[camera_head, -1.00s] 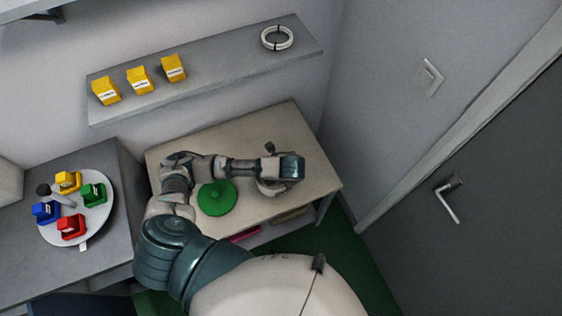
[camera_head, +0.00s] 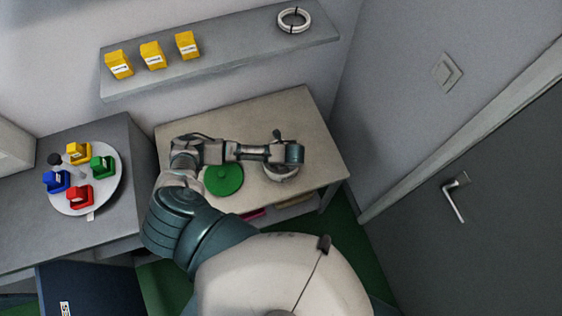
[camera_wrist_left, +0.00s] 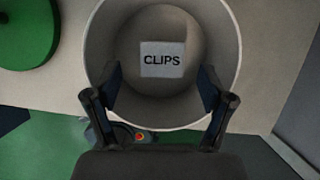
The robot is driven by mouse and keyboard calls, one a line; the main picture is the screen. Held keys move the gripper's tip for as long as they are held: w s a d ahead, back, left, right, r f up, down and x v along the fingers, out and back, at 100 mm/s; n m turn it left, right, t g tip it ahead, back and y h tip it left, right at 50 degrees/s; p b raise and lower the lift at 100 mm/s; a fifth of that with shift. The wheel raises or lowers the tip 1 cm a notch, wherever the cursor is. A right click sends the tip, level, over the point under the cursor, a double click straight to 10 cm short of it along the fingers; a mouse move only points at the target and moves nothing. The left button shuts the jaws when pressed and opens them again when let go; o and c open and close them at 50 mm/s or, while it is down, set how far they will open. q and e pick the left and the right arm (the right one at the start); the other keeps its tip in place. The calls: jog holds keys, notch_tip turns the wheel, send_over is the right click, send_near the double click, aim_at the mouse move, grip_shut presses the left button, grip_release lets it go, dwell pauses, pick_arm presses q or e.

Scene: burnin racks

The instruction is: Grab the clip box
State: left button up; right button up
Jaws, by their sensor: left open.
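The clip box is a round, light grey container with a white CLIPS label (camera_wrist_left: 163,60), seen from above in the left wrist view. Its pale rim (camera_wrist_left: 229,40) frames a darker round middle. In the head view the clip box (camera_head: 281,175) is on the table's right part, partly hidden under my left gripper (camera_head: 287,153). In the wrist view my left gripper (camera_wrist_left: 158,95) is open, its two fingers apart over the near part of the box. Whether they touch it cannot be told. My right gripper is not in view.
A round green lid-like object (camera_head: 224,180) lies left of the clip box on the table (camera_head: 305,112). A shelf (camera_head: 230,48) above holds yellow boxes (camera_head: 152,55) and a white ring (camera_head: 294,20). A white turntable (camera_head: 112,182) with coloured bins stands left.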

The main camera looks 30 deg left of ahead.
pick_arm(q)
jog(key=x, duration=0.3)
jog(key=shift+d+f, duration=0.2)
jog(key=shift+f, duration=0.15)
jog(key=shift+w+a+f, duration=0.1)
jog(key=shift+a+f, duration=0.05)
jog(key=shift+a, duration=0.05)
jog(key=shift+a, duration=0.15)
jog(key=c, duration=1.2)
jog(key=shift+c, duration=0.4)
jog(key=shift+d, duration=0.2)
